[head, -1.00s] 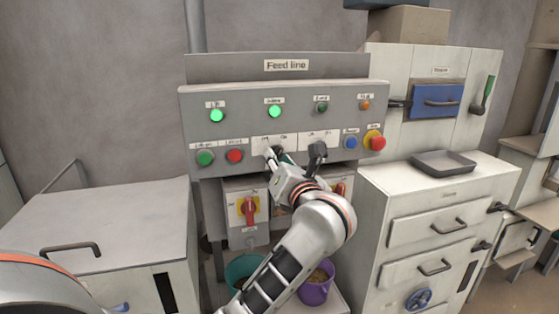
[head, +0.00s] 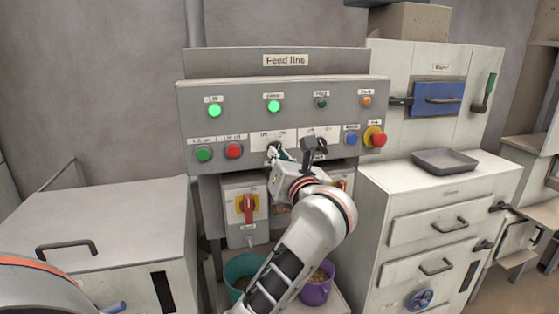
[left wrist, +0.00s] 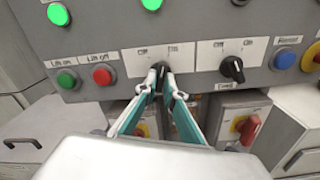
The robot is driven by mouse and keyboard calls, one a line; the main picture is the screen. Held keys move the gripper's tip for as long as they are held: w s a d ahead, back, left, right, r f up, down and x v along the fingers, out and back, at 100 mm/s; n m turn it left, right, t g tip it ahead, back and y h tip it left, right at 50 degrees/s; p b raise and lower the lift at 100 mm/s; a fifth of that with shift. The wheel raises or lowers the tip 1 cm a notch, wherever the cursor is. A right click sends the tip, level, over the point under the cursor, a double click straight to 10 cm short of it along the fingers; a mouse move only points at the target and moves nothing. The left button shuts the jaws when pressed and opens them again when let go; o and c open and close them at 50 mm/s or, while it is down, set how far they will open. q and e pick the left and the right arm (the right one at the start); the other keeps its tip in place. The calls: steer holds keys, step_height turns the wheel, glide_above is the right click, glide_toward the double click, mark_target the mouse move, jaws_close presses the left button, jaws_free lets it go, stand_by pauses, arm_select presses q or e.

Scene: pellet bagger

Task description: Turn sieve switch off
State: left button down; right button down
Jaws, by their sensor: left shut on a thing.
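The grey Feed line panel (head: 232,98) has two black rotary switches side by side under its lamps. My left gripper (head: 281,154) is at the left one, the sieve switch (head: 273,147). In the left wrist view, the fingers (left wrist: 162,74) are closed in on this switch and hide most of its knob, so its exact angle is unclear. The second switch (left wrist: 232,68) stands free to the right. The lamp above the held switch (head: 274,106) is lit green. My right gripper is not in view.
A green button (head: 203,154) and a red button (head: 233,151) sit left of the switches. A blue button (head: 351,139) and a red emergency knob (head: 376,138) sit right. Red-handled isolators (head: 247,206) hang below. A teal bucket (head: 241,267) and a purple bucket (head: 316,289) stand underneath.

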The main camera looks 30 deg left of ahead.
arm_select(q)
steer(key=shift+w+n+b, duration=0.1)
steer(key=shift+n+b, duration=3)
steer(key=shift+n, duration=1.6)
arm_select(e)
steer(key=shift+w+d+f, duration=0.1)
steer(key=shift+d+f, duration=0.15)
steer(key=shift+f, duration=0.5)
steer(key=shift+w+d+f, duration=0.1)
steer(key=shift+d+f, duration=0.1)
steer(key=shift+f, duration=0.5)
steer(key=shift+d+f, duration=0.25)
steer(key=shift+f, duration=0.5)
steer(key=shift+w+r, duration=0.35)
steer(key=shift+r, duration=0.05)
arm_select(q)
steer(key=c, duration=2.1)
jaws_free()
steer(key=shift+c, duration=0.2)
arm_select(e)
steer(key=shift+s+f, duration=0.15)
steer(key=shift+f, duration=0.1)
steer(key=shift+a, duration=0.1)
